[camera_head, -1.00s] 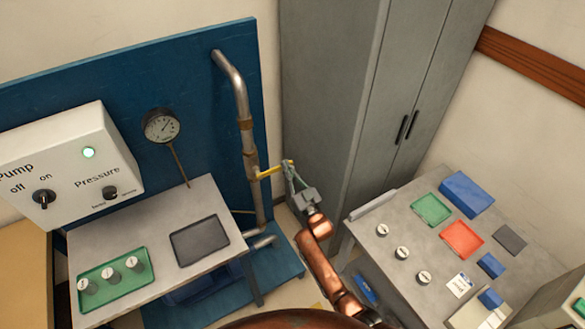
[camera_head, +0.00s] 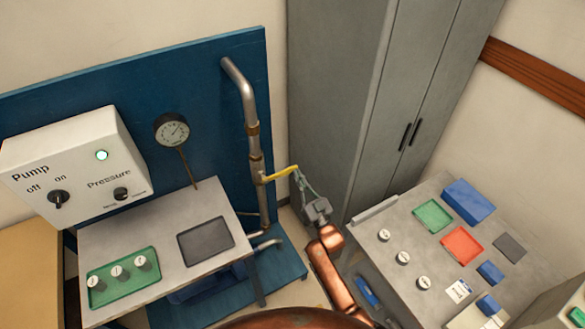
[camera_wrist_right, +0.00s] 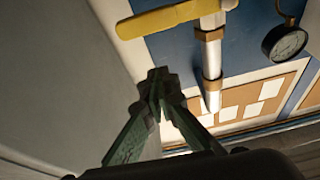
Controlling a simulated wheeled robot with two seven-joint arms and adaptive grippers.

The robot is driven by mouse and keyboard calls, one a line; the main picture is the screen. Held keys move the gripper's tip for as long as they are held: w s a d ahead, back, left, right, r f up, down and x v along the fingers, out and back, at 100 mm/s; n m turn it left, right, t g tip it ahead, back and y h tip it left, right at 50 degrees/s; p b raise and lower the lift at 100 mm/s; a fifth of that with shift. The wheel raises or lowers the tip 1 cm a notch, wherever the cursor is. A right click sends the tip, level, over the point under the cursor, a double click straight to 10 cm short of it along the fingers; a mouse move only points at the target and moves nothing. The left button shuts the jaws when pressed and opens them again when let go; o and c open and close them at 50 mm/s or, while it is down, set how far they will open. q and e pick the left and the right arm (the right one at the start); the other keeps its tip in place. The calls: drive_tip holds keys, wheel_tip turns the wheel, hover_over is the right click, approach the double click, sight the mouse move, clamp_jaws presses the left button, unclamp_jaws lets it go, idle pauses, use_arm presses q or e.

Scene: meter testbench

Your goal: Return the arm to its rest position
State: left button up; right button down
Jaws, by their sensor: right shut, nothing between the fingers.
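My right gripper (camera_head: 298,174) is shut and empty, in the middle of the head view beside the outer end of the yellow valve handle (camera_head: 280,174). In the right wrist view its greenish fingers (camera_wrist_right: 156,78) meet at their tips, and the yellow handle (camera_wrist_right: 165,18) lies beyond them with a visible gap. The handle sticks out to the right from the metal pipe (camera_head: 253,135). My right arm reaches up from the bottom of the head view. My left gripper is not in view.
A grey cabinet (camera_head: 335,100) stands just behind and right of the gripper. A table (camera_head: 400,215) with trays and several small gauges is at right. At left are the pump box (camera_head: 75,165), pressure gauge (camera_head: 171,130) and a bench (camera_head: 160,225).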

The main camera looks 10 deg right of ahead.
drive_tip(key=shift+v, duration=2.55)
